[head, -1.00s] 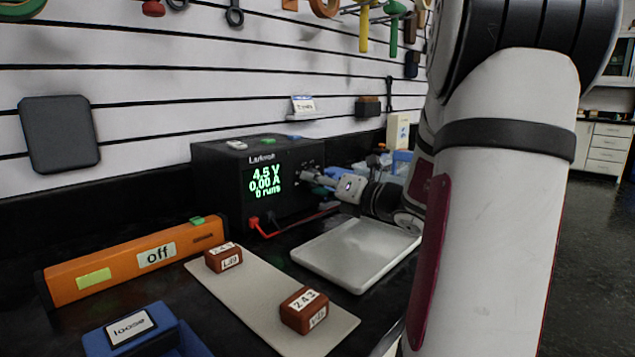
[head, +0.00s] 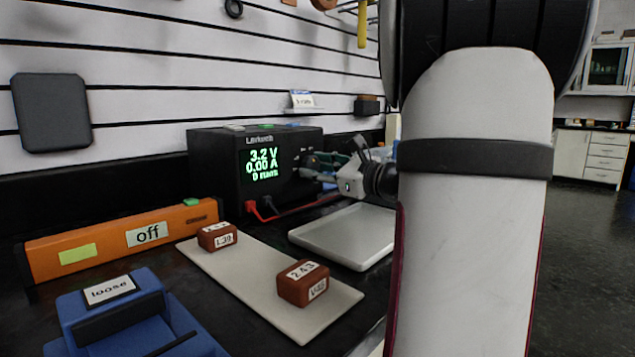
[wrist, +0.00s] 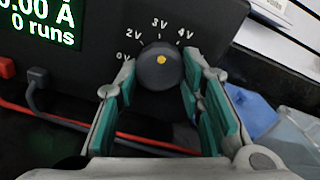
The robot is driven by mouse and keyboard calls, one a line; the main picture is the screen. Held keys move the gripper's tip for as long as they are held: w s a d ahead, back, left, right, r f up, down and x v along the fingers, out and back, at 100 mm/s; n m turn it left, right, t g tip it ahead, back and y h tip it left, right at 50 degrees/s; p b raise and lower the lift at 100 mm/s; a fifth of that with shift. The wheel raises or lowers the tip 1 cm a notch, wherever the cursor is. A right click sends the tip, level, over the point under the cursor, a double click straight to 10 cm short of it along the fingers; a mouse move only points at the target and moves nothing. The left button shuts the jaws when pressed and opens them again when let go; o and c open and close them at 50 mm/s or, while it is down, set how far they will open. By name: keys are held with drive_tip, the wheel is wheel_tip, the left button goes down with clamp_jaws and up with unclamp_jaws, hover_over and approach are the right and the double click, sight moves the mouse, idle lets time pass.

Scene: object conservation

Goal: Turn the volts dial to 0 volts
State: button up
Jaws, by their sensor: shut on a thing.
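The black power supply (head: 215,165) stands on the bench, and its green screen reads 3.2 V, 0.00 A, 0 runs in the head view. Its volts dial (wrist: 160,66) is a dark round knob with a yellow dot, on the front face below an arc of labels from 0V to 4V in the wrist view. My gripper (wrist: 160,85) has its teal-padded fingers on either side of the dial and is shut on it. In the head view my gripper (head: 330,178) is at the right of the supply's front, and the dial is hidden there.
A grey tray (head: 350,240) lies in front of the supply. Two brown blocks (head: 303,284) sit on a pale board (head: 250,290). An orange bar (head: 100,245) labelled off and a blue piece (head: 130,300) labelled loose are at left. Red and black leads run from the supply.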

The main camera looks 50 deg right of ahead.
drive_tip(key=n+b, duration=0.1)
drive_tip(key=n, duration=0.1)
drive_tip(key=n+b, duration=0.1)
drive_tip(key=b, duration=0.1)
drive_tip(key=shift+f+n, duration=0.2)
drive_tip(key=shift+n, duration=0.2)
drive_tip(key=n, duration=0.1)
drive_tip(key=n+b, duration=0.1)
drive_tip(key=n, duration=0.1)
drive_tip(key=shift+r+n+b, duration=0.2)
drive_tip(key=shift+n+b, duration=0.1)
drive_tip(key=n, duration=0.4)
drive_tip(key=shift+d+r, duration=0.1)
drive_tip(key=n, duration=0.5)
drive_tip(key=shift+r+n, duration=0.1)
drive_tip(key=shift+n, duration=0.4)
drive_tip(key=o, duration=1.2)
drive_tip(key=shift+c, duration=0.2)
